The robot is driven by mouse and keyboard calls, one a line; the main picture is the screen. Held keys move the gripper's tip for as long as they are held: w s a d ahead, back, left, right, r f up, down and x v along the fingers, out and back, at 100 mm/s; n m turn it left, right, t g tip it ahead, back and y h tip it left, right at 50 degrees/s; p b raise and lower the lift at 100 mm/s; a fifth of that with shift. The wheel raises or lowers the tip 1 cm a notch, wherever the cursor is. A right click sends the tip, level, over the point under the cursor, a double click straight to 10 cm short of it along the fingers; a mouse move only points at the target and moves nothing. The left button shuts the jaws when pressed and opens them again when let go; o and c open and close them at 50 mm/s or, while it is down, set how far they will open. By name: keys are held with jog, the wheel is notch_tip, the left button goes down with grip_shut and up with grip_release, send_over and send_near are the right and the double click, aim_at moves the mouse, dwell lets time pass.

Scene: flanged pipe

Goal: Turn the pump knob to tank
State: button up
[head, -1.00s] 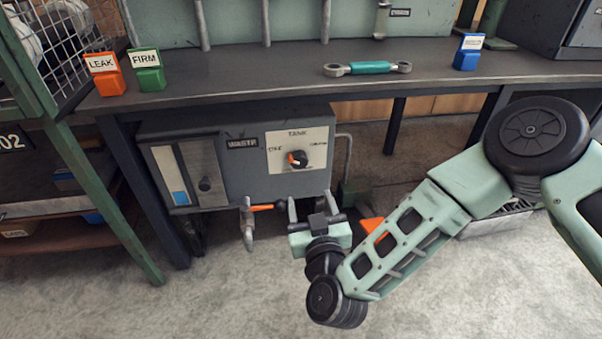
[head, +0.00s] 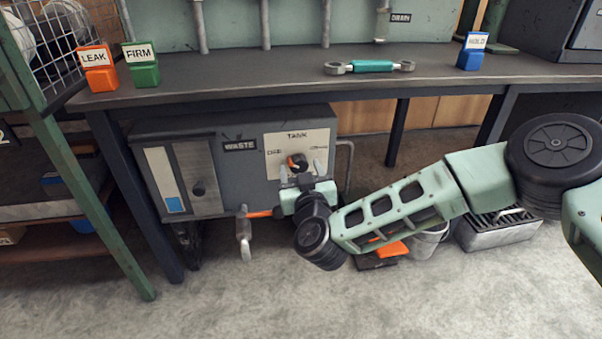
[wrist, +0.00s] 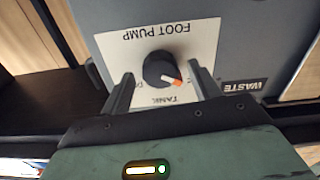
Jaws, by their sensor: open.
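The pump knob (head: 297,162) is a round black knob with an orange pointer, on a white plate (head: 322,140) with TANK printed along its top. In the wrist view the picture is upside down; the knob (wrist: 158,68) has its orange pointer at the lower right, between TANK and a side label. My gripper (head: 300,172) is open, just in front of and slightly below the knob in the head view. In the wrist view its fingers (wrist: 160,78) stand apart on either side of the knob, with gaps. I cannot tell whether the tips reach past its face.
The grey pump box (head: 235,180) hangs under a workbench (head: 230,88). A valve with an orange handle (head: 258,213) sticks out below it. LEAK, FIRM and HOLD (head: 473,52) blocks and a turquoise tool (head: 370,66) lie on the bench. A bucket (head: 425,243) stands on the floor.

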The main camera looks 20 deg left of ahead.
jog(key=c, duration=1)
jog(key=shift+p, duration=0.35)
jog(key=shift+r+m+p, duration=0.15)
jog(key=shift+m+p, duration=0.35)
jog(key=shift+m, duration=0.2)
jog(key=m+p, duration=0.2)
jog(key=m, duration=0.1)
jog(key=m+p, duration=0.2)
jog(key=m, duration=0.1)
jog(key=shift+m, duration=0.4)
jog(key=shift+f+m+p, duration=0.2)
jog(key=shift+m+p, duration=0.25)
jog(key=shift+m, duration=1.25)
